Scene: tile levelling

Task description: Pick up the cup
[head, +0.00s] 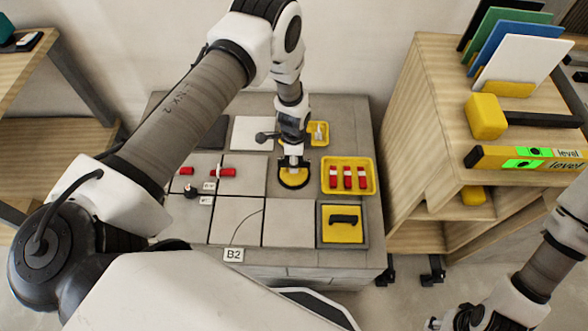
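A round yellow and black piece (294,179), which looks like the cup, is on a grey tile near the middle of the grey work surface. My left gripper (291,161) is straight above it, pointing down, with its tips at or very near the top of the piece. The gripper hides the top of the piece, so I cannot tell whether the fingers are closed on it. My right gripper (452,322) is at the bottom right, away from the work surface and partly cut off by the picture edge. Its opening is not clear.
Right of the cup are a yellow tray (371,188) with red pieces and a yellow block with a black handle (343,229). Small red pieces (222,173) lie on tiles at left. A wooden shelf (424,110) carrying a yellow level (500,158) stands at right.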

